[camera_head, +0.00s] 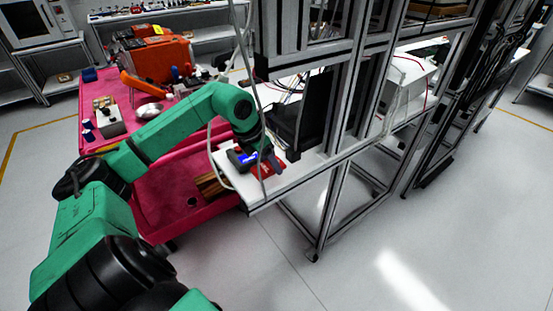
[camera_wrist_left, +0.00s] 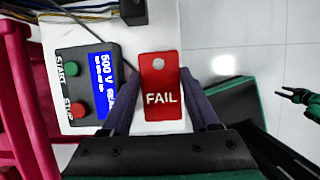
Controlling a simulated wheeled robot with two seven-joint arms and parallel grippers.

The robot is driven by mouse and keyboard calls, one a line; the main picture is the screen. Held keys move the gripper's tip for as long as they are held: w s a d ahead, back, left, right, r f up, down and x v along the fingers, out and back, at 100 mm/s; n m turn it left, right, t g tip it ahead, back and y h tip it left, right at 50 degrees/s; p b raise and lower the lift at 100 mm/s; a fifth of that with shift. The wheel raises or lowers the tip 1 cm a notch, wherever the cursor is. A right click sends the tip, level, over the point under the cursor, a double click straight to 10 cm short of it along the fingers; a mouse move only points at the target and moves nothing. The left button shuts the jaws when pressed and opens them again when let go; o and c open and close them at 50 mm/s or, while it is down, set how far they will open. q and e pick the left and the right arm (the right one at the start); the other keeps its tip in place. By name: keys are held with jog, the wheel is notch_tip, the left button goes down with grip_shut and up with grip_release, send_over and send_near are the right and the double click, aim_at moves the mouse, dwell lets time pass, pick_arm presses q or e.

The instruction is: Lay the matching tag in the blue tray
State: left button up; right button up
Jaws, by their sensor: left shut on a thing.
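My left gripper (camera_head: 270,160) is over the white bench end in the head view. In the left wrist view its two dark fingers (camera_wrist_left: 160,115) stand either side of a red tag (camera_wrist_left: 160,80) marked FAIL, and it is shut on this tag. The tag has a hole near its far end. A tester box (camera_wrist_left: 82,85) with START and STOP buttons and a blue display beginning "500 V" lies left of the tag; it also shows in the head view (camera_head: 241,158). My right gripper (camera_wrist_left: 297,97) seems to show small at the right edge. I cannot make out a blue tray.
The pink cart (camera_head: 160,200) stands left of the bench (camera_head: 265,190), carrying an orange toolbox (camera_head: 158,60) and small items. A metal frame (camera_head: 345,110) and a black device (camera_head: 302,115) stand close behind the gripper. Cables hang nearby. The floor at front right is clear.

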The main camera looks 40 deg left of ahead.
aim_at(277, 177)
pick_arm(q)
jog(key=shift+w+d+p, duration=0.2)
jog(key=shift+w+d, duration=0.05)
jog(key=shift+w, duration=0.25)
jog(key=shift+w+d+p, duration=0.2)
jog(key=shift+w, duration=0.25)
notch_tip(277, 177, down, 3)
jog(key=shift+f+p, duration=0.1)
jog(key=shift+p, duration=0.25)
jog(key=shift+f, duration=0.45)
jog(key=o, duration=1.3)
jog(key=shift+o, duration=0.2)
